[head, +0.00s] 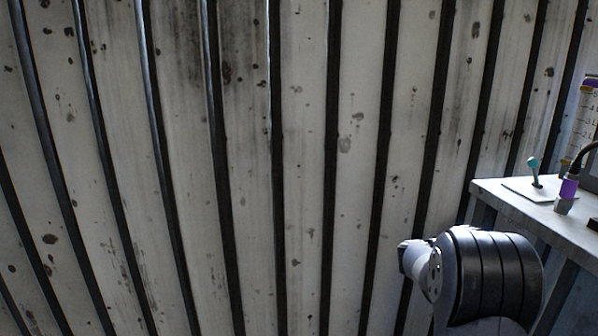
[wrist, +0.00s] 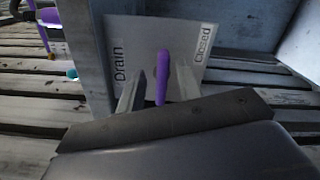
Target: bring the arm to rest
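My gripper (wrist: 159,72) shows in the wrist view with its two fingers spread apart. A purple lever (wrist: 162,80) stands in the gap between the fingers in this view, with space visible on both sides of it. I cannot tell how deep it is between them. Behind it is a pale plate (wrist: 150,38) marked "Drain" at left and "Closed" at right. In the head view my gripper is out of sight; only a dark and white part of my arm shows at the lower right.
A grey bench (head: 510,198) stands at the right in the head view. On it are a teal-knobbed lever (head: 535,168) and a purple-banded fitting (head: 567,188) with a dark hose. A stained, ribbed pale wall (head: 300,150) fills the background. Grey panels flank the plate in the wrist view.

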